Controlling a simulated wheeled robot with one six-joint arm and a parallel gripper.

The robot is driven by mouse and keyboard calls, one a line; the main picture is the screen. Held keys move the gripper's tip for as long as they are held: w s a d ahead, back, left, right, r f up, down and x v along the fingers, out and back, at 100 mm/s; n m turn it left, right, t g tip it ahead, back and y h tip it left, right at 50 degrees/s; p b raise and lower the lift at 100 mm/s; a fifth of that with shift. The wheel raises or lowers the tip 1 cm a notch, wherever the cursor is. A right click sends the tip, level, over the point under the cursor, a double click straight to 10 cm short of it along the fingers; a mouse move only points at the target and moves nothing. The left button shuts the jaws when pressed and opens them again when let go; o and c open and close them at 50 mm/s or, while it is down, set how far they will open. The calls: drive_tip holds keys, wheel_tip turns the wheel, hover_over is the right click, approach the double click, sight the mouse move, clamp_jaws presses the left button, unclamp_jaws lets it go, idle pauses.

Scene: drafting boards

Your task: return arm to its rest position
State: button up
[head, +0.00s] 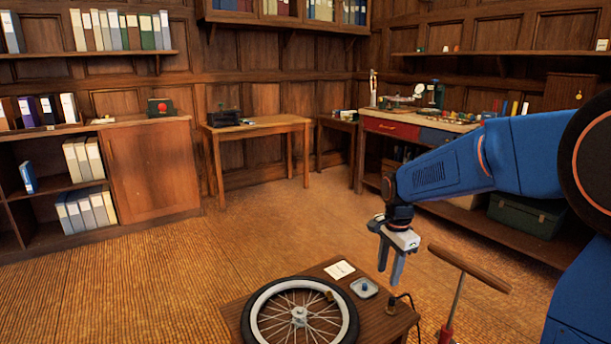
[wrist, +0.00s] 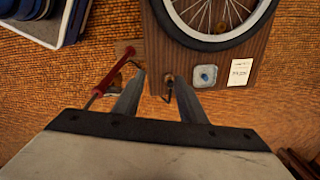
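My gripper (head: 390,274) hangs fingers down above the right end of a low wooden table (head: 386,326). The wrist view shows its two fingers (wrist: 158,76) apart, with no object held between them. My blue arm reaches in from the right side of the head view, bent downward at the wrist.
On the table are a spoked wheel (head: 299,313), a small tray with a blue item (head: 364,288) and a white card (head: 340,270). A dark hose (wrist: 170,88) shows at its edge. A red pump (wrist: 112,75) with a wooden handle (head: 468,268) stands close right. Floor left is clear.

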drive_tip(key=s+d+r+n+t, duration=0.2)
drive_tip(key=s+n, duration=0.4)
drive_tip(key=s, duration=0.9)
drive_tip(key=s+d+r+n+t, duration=0.2)
drive_tip(key=s+n, duration=0.5)
drive_tip(key=s, duration=0.8)
drive_tip(key=shift+s+d+r+n, duration=0.3)
drive_tip(key=shift+d+r, duration=0.35)
drive_tip(key=shift+d, duration=0.3)
